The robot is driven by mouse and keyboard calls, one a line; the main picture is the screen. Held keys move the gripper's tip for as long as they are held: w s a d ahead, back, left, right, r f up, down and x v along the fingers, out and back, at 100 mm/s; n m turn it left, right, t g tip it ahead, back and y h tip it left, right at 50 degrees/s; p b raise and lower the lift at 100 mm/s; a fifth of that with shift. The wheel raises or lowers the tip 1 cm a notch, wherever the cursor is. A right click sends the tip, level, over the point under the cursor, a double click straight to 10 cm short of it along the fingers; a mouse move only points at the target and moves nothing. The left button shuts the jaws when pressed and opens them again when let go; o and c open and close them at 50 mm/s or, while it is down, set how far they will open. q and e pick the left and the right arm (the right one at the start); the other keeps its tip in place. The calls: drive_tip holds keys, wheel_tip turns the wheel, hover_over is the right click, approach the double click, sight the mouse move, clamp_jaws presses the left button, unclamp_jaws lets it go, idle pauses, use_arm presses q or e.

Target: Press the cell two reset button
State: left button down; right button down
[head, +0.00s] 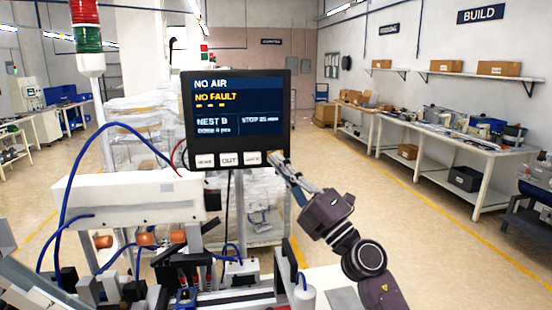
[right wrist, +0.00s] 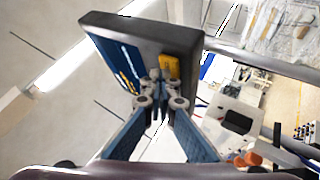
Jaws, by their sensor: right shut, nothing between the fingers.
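A dark panel (head: 236,100) stands upright on a post in the middle of the head view. Its screen reads NO AIR, NO FAULT and NEST B. Along its lower edge are three white buttons, the middle one (head: 230,159) marked OUT. A yellow button (head: 276,157) is at the lower right corner, partly hidden by my fingertips; I cannot read its label. My right gripper (head: 283,170) is shut and empty, its fingertips right at this yellow button. In the right wrist view the fingertips (right wrist: 162,88) overlap the yellow button (right wrist: 169,67); I cannot tell whether they touch it.
A red, white and green stack light (head: 87,40) stands at the upper left. A white feeder machine (head: 130,195) with blue hoses fills the lower left. A workbench (head: 450,150) runs along the right wall. The floor between the panel and this bench is clear.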

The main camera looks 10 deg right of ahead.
drive_tip(key=shift+s, duration=0.15)
drive_tip(key=shift+s+p, duration=0.55)
drive_tip(key=shift+s, duration=0.25)
drive_tip(key=s+p, duration=0.2)
drive_tip(key=s, duration=0.3)
drive_tip(key=shift+p, duration=0.35)
